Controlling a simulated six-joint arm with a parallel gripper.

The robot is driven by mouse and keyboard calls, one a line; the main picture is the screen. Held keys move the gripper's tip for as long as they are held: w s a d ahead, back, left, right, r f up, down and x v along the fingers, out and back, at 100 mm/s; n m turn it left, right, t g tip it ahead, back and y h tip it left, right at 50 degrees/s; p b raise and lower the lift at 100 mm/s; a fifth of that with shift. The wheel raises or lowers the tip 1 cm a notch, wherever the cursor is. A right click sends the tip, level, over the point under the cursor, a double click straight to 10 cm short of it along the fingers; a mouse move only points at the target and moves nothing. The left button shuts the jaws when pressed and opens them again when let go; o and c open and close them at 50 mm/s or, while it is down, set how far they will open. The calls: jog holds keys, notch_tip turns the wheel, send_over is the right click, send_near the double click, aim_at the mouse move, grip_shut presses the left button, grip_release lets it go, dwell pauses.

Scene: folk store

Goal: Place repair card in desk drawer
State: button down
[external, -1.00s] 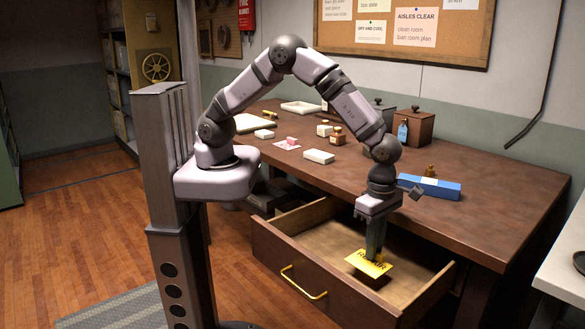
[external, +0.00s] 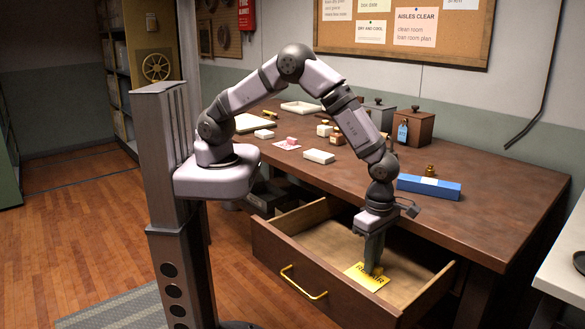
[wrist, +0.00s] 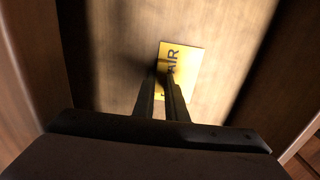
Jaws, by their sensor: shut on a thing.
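The yellow repair card (external: 368,276) is low inside the open desk drawer (external: 290,279), toward its right end. The drawer is pulled out below the desk top. My gripper (external: 372,270) reaches down into the drawer and is shut on the card. In the wrist view the card (wrist: 184,64) shows between and beyond my fingertips (wrist: 163,75), with part of its lettering hidden by the fingers. The card looks close to the drawer's wooden floor (wrist: 112,45); I cannot tell whether it touches it.
The drawer's front wall with a brass handle (external: 303,283) and its side walls surround my gripper. The drawer floor left of the card is bare.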

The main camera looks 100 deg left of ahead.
jog(key=c, duration=1.8)
grip_release()
notch_tip(320, 180, up, 12)
jog(key=b, duration=0.1)
jog(key=shift+r, duration=0.15)
jog(key=s+a+m, duration=0.5)
jog(key=s+m, duration=0.1)
jog(key=m, duration=0.2)
jog(key=s+a+m, duration=0.6)
jog(key=s+m, duration=0.1)
jog(key=m, duration=0.2)
jog(key=s+a+m, duration=0.5)
jog(key=s+m, duration=0.2)
jog(key=m, duration=0.1)
jog(key=shift+a+m, duration=0.3)
jog(key=shift+m, duration=0.1)
jog(key=shift+s+a+f+m, duration=0.15)
jog(key=shift+s+f+m, duration=0.1)
jog(key=shift+s+m, duration=0.25)
jog(key=shift+w, duration=0.1)
